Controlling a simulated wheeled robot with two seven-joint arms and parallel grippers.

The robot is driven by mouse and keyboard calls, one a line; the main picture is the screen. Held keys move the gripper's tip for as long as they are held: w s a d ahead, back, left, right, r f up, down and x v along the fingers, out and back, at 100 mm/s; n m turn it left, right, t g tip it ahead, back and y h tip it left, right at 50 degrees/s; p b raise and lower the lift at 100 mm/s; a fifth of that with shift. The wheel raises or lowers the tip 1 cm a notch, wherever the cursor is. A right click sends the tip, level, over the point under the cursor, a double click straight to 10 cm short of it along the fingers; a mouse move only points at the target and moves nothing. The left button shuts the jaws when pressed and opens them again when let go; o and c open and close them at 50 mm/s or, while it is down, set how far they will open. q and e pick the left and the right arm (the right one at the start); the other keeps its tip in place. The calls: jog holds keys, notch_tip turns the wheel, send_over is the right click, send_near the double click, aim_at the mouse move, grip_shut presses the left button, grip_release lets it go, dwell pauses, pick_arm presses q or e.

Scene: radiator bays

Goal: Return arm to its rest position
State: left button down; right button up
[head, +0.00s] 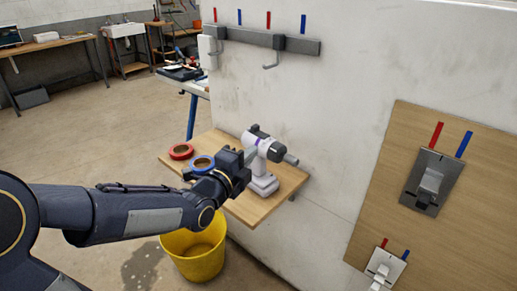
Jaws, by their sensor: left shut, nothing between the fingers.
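My left arm comes in from the left and reaches over the yellow bucket toward a small wooden shelf (265,207) on the wall. My left gripper (246,160) is shut and empty. In the picture it lies between the blue tape roll and the white cordless drill, and whether it touches either cannot be told. The drill (262,172) stands upright on the shelf. My right gripper is out of view.
On the shelf are a red tape roll (181,151) and a blue tape roll (203,163). A yellow bucket (195,255) stands on the floor below. A hook rail (260,37) and a wooden panel (387,210) with grey fixtures are on the wall. Open floor lies left.

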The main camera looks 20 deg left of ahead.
pick_arm(q)
jog(key=shift+s+a, duration=0.15)
jog(key=shift+s, duration=0.7)
jog(key=s+d+f+n+g+p, duration=0.1)
jog(key=s+n+g+p, duration=0.3)
jog(key=s+n, duration=0.6)
jog(key=s+d+f+n+g+h+p, duration=0.1)
jog(key=s+n+g+p, duration=0.4)
jog(key=s, duration=1.1)
jog(key=d+n+g, duration=0.1)
jog(key=n+g, duration=0.2)
jog(key=n, duration=0.3)
jog(key=shift+n, duration=0.3)
